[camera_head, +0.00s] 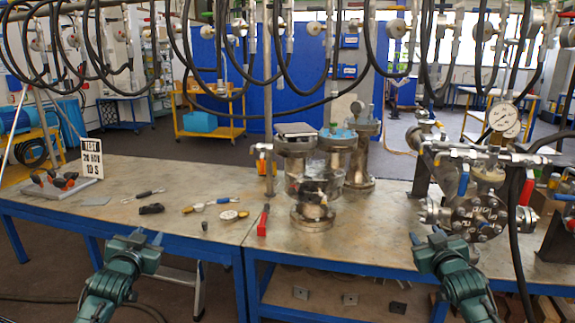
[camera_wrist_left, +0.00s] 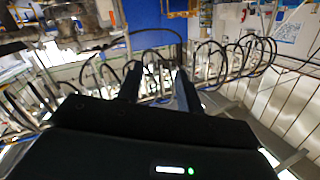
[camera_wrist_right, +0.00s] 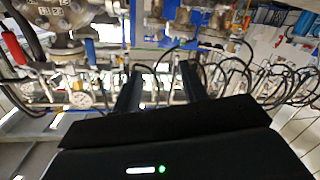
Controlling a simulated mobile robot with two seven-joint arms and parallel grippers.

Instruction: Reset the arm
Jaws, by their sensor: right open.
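My left arm comes up from the lower left of the head view, and its gripper (camera_head: 147,237) is in front of the left part of the workbench's blue front edge. In the left wrist view its two dark fingers (camera_wrist_left: 158,82) stand apart with nothing between them. My right arm comes up at the lower right, and its gripper (camera_head: 427,237) is in front of the bench, below the flanged valve assembly. In the right wrist view its fingers (camera_wrist_right: 160,80) are apart and empty. Both grippers touch nothing that I can see.
The metal-topped workbench (camera_head: 140,215) spans the view. A flanged vessel (camera_head: 313,205) stands mid-bench, and a valve assembly with gauges (camera_head: 478,212) stands right. Black hoses hang above.

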